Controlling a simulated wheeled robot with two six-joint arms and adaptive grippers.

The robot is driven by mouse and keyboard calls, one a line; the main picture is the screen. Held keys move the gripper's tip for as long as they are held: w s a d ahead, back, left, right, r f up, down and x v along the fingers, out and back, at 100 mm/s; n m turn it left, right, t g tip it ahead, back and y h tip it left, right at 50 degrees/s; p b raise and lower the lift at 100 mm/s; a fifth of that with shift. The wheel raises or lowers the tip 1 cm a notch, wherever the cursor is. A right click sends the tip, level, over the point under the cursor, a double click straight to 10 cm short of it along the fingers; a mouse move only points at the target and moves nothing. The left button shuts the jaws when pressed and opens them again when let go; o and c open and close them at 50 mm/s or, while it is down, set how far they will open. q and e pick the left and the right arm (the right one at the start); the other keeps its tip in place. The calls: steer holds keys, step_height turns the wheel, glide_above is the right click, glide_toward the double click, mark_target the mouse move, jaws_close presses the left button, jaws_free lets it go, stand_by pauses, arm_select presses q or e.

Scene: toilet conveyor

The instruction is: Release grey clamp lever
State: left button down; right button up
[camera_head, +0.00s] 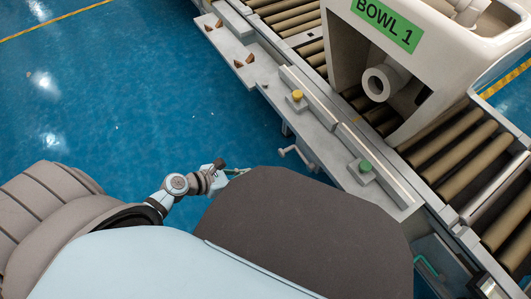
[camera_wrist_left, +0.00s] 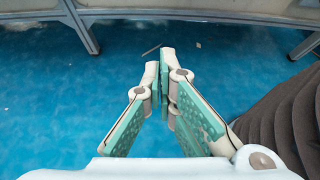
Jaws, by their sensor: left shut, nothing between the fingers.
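A small grey lever-like handle (camera_head: 297,154) juts out from the side of the conveyor frame, below its near edge; I take it for the clamp lever. Its exact setting is too small to tell. My left gripper (camera_head: 236,171) is to the left of this handle and apart from it, over the blue floor. In the left wrist view my left gripper (camera_wrist_left: 164,58) has its green-padded fingers together at the tips, with nothing between them. The lever is not clearly seen in the left wrist view. My right gripper is not in view.
The roller conveyor (camera_head: 462,160) runs diagonally along the right, carrying a white toilet bowl (camera_head: 429,68) labelled BOWL 1. A yellow button (camera_head: 297,95) and a green button (camera_head: 365,166) sit on its side ledge. Frame legs (camera_wrist_left: 85,30) show in the left wrist view. The blue floor is mostly clear.

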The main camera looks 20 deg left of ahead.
arm_select(q)
steer(key=shift+d+r, duration=0.1)
steer(key=shift+r, duration=0.15)
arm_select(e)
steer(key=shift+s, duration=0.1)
arm_select(q)
steer(key=b+x, duration=0.5)
steer(key=x, duration=0.5)
steer(key=shift+w+d+r+p, duration=0.1)
steer(key=shift+w+r+p, duration=0.1)
steer(key=shift+r+p, duration=0.6)
steer(key=shift+w+d+r+p, duration=0.15)
steer(key=shift+r+p, duration=0.3)
steer(key=shift+r, duration=0.7)
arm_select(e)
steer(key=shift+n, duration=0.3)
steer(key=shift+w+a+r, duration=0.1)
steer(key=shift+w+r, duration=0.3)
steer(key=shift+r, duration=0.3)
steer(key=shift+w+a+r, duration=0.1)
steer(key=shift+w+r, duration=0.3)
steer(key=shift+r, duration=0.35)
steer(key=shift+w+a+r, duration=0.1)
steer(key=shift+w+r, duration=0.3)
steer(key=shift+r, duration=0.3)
arm_select(q)
steer(key=shift+a, duration=0.1)
